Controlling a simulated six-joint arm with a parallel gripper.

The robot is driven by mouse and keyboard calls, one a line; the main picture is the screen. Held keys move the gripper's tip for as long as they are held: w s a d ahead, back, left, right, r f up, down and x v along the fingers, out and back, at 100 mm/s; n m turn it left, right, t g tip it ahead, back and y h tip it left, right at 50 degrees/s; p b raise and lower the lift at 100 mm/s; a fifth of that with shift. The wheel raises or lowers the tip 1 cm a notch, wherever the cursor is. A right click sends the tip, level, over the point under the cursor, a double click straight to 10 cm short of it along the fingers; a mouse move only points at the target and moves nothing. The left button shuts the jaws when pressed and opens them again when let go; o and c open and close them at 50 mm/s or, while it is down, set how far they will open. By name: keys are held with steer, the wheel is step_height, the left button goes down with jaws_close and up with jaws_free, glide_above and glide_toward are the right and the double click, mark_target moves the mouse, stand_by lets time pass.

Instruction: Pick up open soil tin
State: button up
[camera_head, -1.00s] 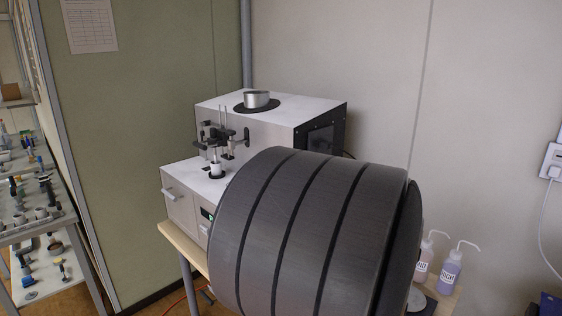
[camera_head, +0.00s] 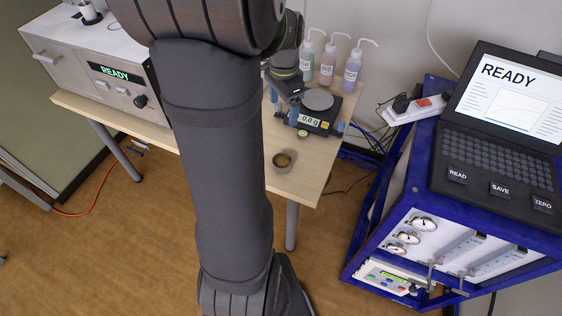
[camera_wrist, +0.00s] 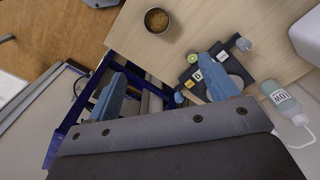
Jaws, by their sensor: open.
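The open soil tin (camera_head: 283,160) is a small round metal tin with brown soil inside. It stands upright on the wooden table, near its front edge. It also shows in the wrist view (camera_wrist: 157,20) at the top, beyond my fingers. My gripper (camera_head: 284,105) has blue fingers and is above the table near the scale, behind the tin in the head view. In the wrist view my gripper (camera_wrist: 165,88) has its fingers wide apart, with nothing between them. It is apart from the tin.
A black scale (camera_head: 318,112) reading 0.0 g stands behind the tin, with several wash bottles (camera_head: 328,65) at the back. A blue-framed cart (camera_head: 400,185) with a laptop (camera_head: 500,130) is right. The analyser (camera_head: 90,60) is left. Bare tabletop (camera_head: 240,175) surrounds the tin.

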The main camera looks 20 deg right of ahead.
step_height(320, 180, down, 6)
steer(key=m, duration=0.5)
glide_above(282, 166)
steer(key=f, duration=1.1)
steer(key=shift+w+d+f, duration=0.2)
steer(key=shift+d+f, duration=0.05)
steer(key=shift+f, duration=0.15)
steer(key=shift+s+a+f, duration=0.1)
steer(key=shift+a+f, duration=0.05)
steer(key=shift+f, duration=1.2)
steer(key=shift+s+a+f, duration=0.1)
steer(key=shift+f, duration=1.25)
steer(key=shift+c, duration=0.5)
steer(key=c, duration=0.9)
